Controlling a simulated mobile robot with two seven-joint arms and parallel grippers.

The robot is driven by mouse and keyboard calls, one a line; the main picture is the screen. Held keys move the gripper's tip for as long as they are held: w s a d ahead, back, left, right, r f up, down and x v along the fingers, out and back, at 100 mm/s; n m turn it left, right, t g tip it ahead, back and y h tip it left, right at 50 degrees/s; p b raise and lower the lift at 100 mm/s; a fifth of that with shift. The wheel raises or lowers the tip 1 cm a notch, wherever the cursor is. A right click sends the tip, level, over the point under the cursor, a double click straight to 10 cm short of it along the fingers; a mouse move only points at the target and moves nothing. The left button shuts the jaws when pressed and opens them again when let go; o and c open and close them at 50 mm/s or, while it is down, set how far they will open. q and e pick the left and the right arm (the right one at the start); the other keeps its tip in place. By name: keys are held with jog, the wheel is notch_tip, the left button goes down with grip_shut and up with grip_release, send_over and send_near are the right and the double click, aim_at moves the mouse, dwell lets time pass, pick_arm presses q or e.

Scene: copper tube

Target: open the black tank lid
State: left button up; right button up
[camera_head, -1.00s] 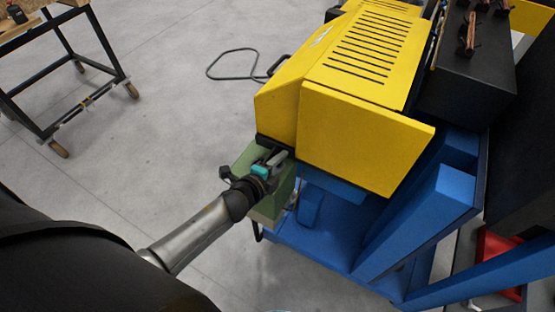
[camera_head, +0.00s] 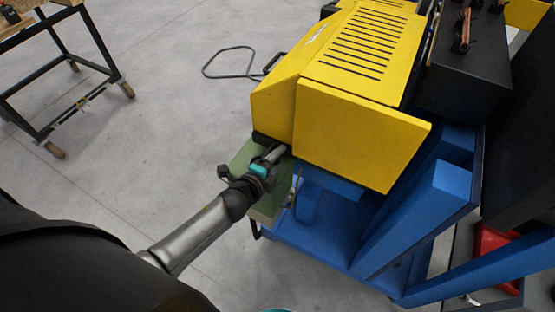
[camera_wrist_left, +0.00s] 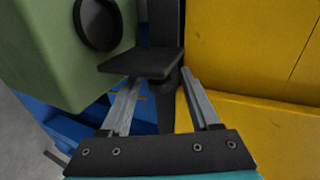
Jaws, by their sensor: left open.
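The green tank (camera_head: 268,206) stands under the front of the yellow machine, mostly behind my left gripper in the head view. In the left wrist view its green body (camera_wrist_left: 50,45) carries a round black cap (camera_wrist_left: 99,24), which looks closed. Beside it is a black bracket with a flat plate (camera_wrist_left: 142,63); I cannot tell whether this belongs to the lid. My left gripper (camera_head: 274,153) is open at the tank's top, below the yellow housing. In the wrist view its fingers (camera_wrist_left: 160,76) lie on either side of the bracket's lower part; contact is unclear. My right gripper is not recognisable.
The yellow housing (camera_head: 360,130) rises close beside the left gripper. A blue frame (camera_head: 330,235) lies below and to the right. A black-framed cart (camera_head: 60,80) stands at the far left, with open grey floor between. A black cable loop (camera_head: 228,62) lies behind.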

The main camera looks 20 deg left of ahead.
pick_arm(q)
jog(key=shift+s, duration=0.1)
jog(key=p+v, duration=0.1)
jog(key=v, duration=1.4)
jog(key=shift+f, duration=0.1)
jog(key=s+f+n+g+b, duration=0.35)
jog(key=s+f, duration=0.25)
jog(key=f, duration=0.6)
jog(key=s+f+n+g+y+b, duration=0.15)
jog(key=s+f+n, duration=0.3)
jog(key=f, duration=0.75)
jog(key=s+f+n+g+b, duration=0.4)
jog(key=s+f, duration=0.2)
jog(key=f, duration=0.6)
jog(key=s+d+f+n+g+b, duration=0.1)
jog(key=s+f+n+g+b, duration=0.1)
jog(key=s+f, duration=0.6)
jog(key=s+n+g, duration=0.1)
jog(key=s+n, duration=0.1)
jog(key=shift+s+d, duration=0.3)
jog(key=shift+d, duration=0.1)
